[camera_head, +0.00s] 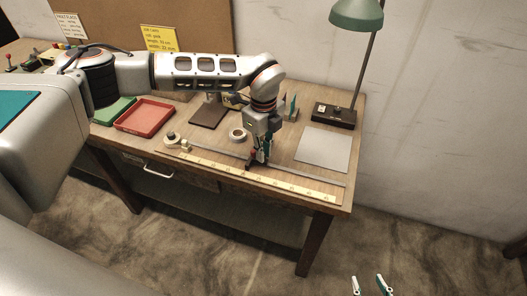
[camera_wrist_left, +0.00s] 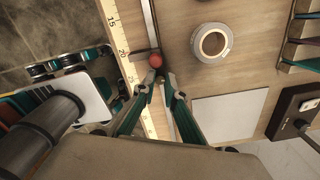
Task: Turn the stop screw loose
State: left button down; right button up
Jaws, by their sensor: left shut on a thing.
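The stop screw shows as a red round knob (camera_wrist_left: 155,60) in the left wrist view, over the grey metal rail beside the yellow ruler (camera_wrist_left: 112,35). My left gripper (camera_wrist_left: 158,73) points at it with its two teal fingers drawn together, shut on the screw. In the head view my left gripper (camera_head: 259,161) reaches down to the rail (camera_head: 305,186) and ruler (camera_head: 310,193) near the table's front edge, and hides most of the stop. My right gripper (camera_head: 370,284) is at the bottom of the head view, apart from the table, fingers spread and empty.
A white tape roll (camera_head: 237,134) lies behind the rail. A red tray (camera_head: 145,118) and a green tray (camera_head: 113,110) stand at the left.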

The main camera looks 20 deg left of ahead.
pick_arm(q)
jog(key=shift+m, duration=1.8)
jog(key=c, duration=2.1)
grip_release()
notch_tip(320, 180, up, 12)
jog(key=shift+r, duration=0.1)
